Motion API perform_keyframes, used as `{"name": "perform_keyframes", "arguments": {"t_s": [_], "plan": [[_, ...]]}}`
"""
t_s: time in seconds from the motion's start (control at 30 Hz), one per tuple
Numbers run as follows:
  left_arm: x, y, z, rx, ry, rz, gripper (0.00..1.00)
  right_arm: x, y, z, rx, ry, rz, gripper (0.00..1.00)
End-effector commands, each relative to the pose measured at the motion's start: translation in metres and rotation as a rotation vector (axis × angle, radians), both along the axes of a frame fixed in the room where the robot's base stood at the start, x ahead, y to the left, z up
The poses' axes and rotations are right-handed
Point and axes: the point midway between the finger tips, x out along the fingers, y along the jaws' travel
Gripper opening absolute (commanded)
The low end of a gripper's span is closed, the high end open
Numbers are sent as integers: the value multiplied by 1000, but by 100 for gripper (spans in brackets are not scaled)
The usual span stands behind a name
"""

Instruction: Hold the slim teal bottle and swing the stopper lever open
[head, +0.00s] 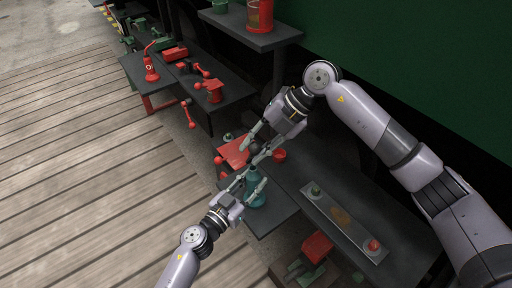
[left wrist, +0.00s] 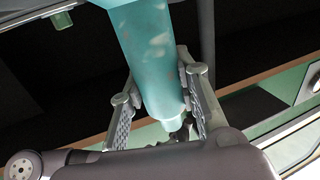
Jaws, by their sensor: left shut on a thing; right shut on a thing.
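The slim teal bottle (head: 256,194) stands over the dark bench, its lower body showing between and below my left gripper's fingers. My left gripper (head: 250,184) is shut on the bottle, coming in from the lower left. In the left wrist view the bottle (left wrist: 150,50) runs between the two fingers of my left gripper (left wrist: 160,88). The stopper lever is hidden among the fingers and too small to make out.
A red block (head: 234,152) and a red round piece (head: 279,155) lie close to the grippers. A grey panel (head: 322,212) with red and green knobs is on the bench to the right. A red box (head: 316,247) sits in front. Wooden planking (head: 90,170) is at left.

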Motion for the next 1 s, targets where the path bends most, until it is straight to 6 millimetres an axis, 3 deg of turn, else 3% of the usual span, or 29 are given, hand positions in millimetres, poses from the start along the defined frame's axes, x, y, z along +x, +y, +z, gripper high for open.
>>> {"name": "perform_keyframes", "arguments": {"t_s": [0.3, 0.33, 0.63, 1.0], "plan": [[-5, -5, -4, -1, 7, -14, 0, 1, 1, -2, 2, -1, -1, 0], [-5, -5, -4, -1, 7, -13, 0, 1, 1, -2, 2, -1, -1, 25], [-3, -3, -4, -1, 7, -8, 0, 0, 0, -1, 0, -1, -1, 45], [-2, -1, -3, 1, 6, -2, 0, 1, -4, 3, -1, -2, -2, 46]]}}
